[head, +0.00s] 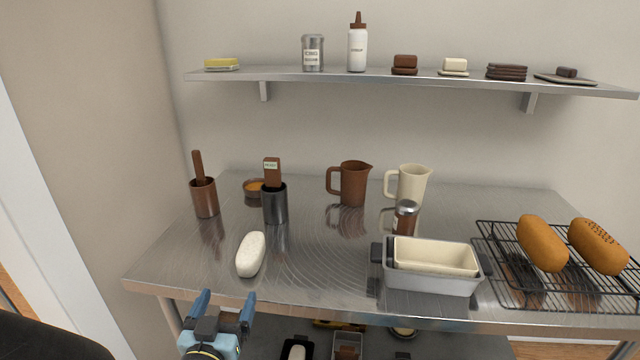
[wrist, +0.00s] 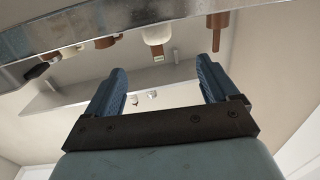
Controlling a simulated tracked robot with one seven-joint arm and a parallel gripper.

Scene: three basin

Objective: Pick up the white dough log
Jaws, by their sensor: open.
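The white dough log (head: 251,254) lies on the steel table (head: 330,260), left of its middle and close to the front edge. It looks like a smooth, pale oval with a slight tilt. My gripper (head: 224,298) is open and empty, in front of the table edge and just below the log in the head view. In the wrist view my gripper (wrist: 164,85) shows two blue fingers spread apart with nothing between them.
Behind the log stand a dark holder (head: 275,206) and a brown cup (head: 204,199). A loaf pan (head: 432,281) is to the right, then a wire rack (head: 500,285) with two loaves. Two jugs stand behind. The table between log and pan is clear.

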